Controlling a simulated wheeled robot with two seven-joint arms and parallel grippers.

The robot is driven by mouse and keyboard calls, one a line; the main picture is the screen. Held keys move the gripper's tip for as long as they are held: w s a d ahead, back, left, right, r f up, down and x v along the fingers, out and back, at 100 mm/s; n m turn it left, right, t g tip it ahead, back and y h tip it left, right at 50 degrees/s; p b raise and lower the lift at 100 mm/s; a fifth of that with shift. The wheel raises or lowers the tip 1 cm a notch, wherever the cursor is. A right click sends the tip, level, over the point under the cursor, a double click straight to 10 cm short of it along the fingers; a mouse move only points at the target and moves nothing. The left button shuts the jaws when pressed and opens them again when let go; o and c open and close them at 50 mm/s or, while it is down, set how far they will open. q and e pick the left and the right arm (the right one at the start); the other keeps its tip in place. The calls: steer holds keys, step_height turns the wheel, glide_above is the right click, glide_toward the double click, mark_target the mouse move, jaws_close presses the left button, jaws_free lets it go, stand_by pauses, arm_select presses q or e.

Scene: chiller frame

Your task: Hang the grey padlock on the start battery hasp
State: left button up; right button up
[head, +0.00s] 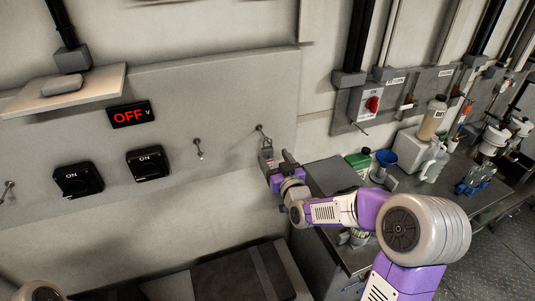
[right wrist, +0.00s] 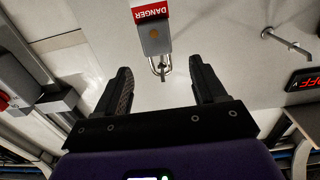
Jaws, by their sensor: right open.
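The grey padlock (head: 267,153) is at the wall by the rightmost metal peg (head: 260,128), shackle up. In the right wrist view the padlock (right wrist: 154,40) shows a red DANGER label, with its shackle pointing toward my gripper. I cannot tell whether the shackle is around the peg. My right gripper (head: 276,170) is open, close to the padlock. In the right wrist view its two fingers (right wrist: 163,78) are spread on either side of the shackle's end, not closed on it. My left gripper is not in view. No label marks the start battery hasp.
Two black ON switches (head: 78,180) (head: 148,163) and an OFF display (head: 131,114) are on the wall panel. A second peg (head: 198,148) stands left of the padlock. A shelf (head: 62,92) juts out at upper left. A cluttered bench (head: 320,180) stands at right.

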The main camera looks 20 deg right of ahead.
mark_target(267, 148)
steer(key=w, duration=0.4)
steer(key=w+p, duration=0.1)
steer(key=w, duration=0.1)
steer(key=shift+w+d+f, duration=0.25)
steer(key=shift+w+f, duration=0.05)
steer(key=shift+f, duration=0.05)
steer(key=shift+c, duration=0.4)
steer(key=c, duration=1.1)
steer(key=shift+r, duration=0.15)
steer(key=shift+r, duration=0.6)
steer(key=shift+s+a+b, duration=0.15)
steer(key=shift+s+b, duration=0.4)
steer(key=shift+s, duration=2.45)
steer(key=shift+s+a+b, duration=0.2)
steer(key=shift+s+b, duration=0.35)
steer(key=shift+s, duration=2.5)
steer(key=shift+s+a+b, duration=0.15)
steer(key=shift+s+b, duration=0.4)
steer(key=shift+s, duration=2.45)
